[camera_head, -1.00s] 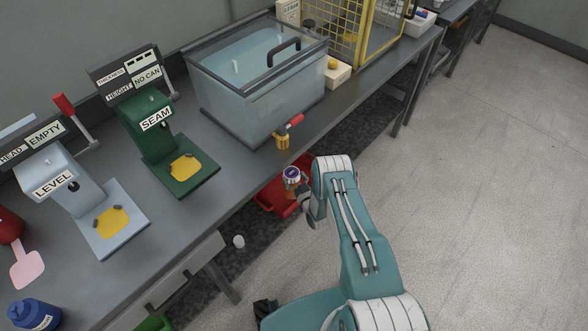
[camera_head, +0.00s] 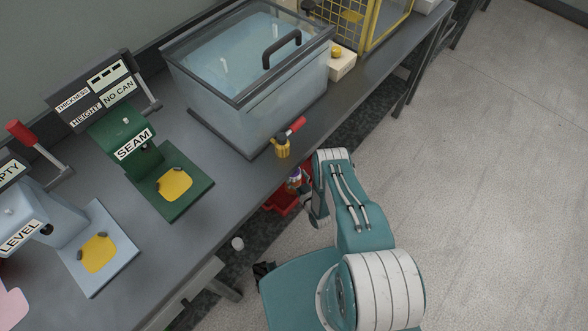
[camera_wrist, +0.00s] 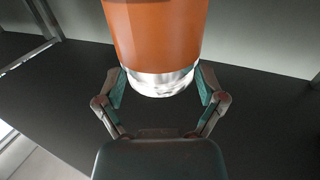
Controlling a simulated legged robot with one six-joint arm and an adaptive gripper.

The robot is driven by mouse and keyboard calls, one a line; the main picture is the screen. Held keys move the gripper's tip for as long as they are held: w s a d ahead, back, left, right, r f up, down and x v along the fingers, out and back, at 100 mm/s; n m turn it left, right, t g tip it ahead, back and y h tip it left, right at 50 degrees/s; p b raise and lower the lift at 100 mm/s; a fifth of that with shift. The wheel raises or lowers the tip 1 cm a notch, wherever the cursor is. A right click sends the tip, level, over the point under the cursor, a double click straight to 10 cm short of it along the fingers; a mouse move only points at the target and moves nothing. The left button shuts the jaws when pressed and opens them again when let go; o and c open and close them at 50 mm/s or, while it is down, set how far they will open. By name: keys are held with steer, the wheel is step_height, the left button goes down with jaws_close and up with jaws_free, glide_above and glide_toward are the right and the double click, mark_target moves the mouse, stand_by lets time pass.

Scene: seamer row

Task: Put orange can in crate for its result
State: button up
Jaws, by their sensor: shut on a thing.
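The orange can (camera_wrist: 155,35) fills the top middle of the wrist view, with a bright metal rim at its near end. My gripper (camera_wrist: 160,84) is shut on it, one finger at each side. In the head view my gripper (camera_head: 307,193) is low beside the bench's front edge, and only a little of the can (camera_head: 296,176) shows past it. A red crate (camera_head: 279,205) is on the floor below the bench edge, beneath and beside my gripper. The bench and my arm hide much of the crate, and its inside is not visible.
The grey bench (camera_head: 225,205) carries a green SEAM station (camera_head: 172,209), a blue-grey LEVEL station (camera_head: 118,243) and a glass-sided tank (camera_head: 250,110). The floor at right is clear.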

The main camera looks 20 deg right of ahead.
steer(key=shift+d, duration=0.15)
steer(key=shift+s+f, duration=0.1)
steer(key=shift+a+f, duration=0.2)
steer(key=shift+f, duration=0.1)
steer(key=shift+d+f, duration=0.1)
steer(key=shift+f, duration=0.1)
steer(key=o, duration=1)
steer(key=shift+r, duration=0.1)
